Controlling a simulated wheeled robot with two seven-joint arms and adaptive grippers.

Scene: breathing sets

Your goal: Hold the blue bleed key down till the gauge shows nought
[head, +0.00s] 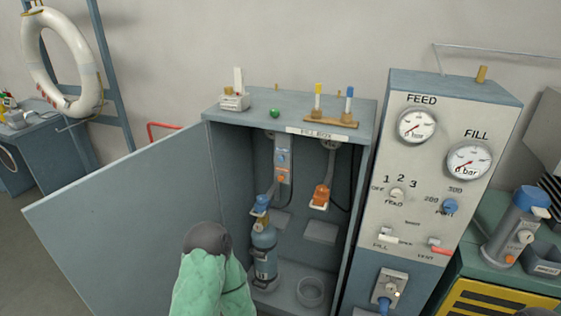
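A grey block (283,160) hangs inside the open fill box and carries a small blue key (282,155) above an orange part. Its lettering is too small to read, so I cannot tell whether this is the bleed key. Other blue parts are the knob (450,206) on the panel and the top of the bottle (263,240). The FEED gauge (417,126) and FILL gauge (468,161) are on the panel; their needles are too small to read surely. An arm of mine in a green sleeve rises at bottom centre-left. Neither gripper's fingers show.
The box door (128,215) stands wide open to the left. An orange fitting (321,195) hangs inside the box at the right. A grey cup (311,291) is on its floor. A grey canister (514,228) stands on the green bench at the right.

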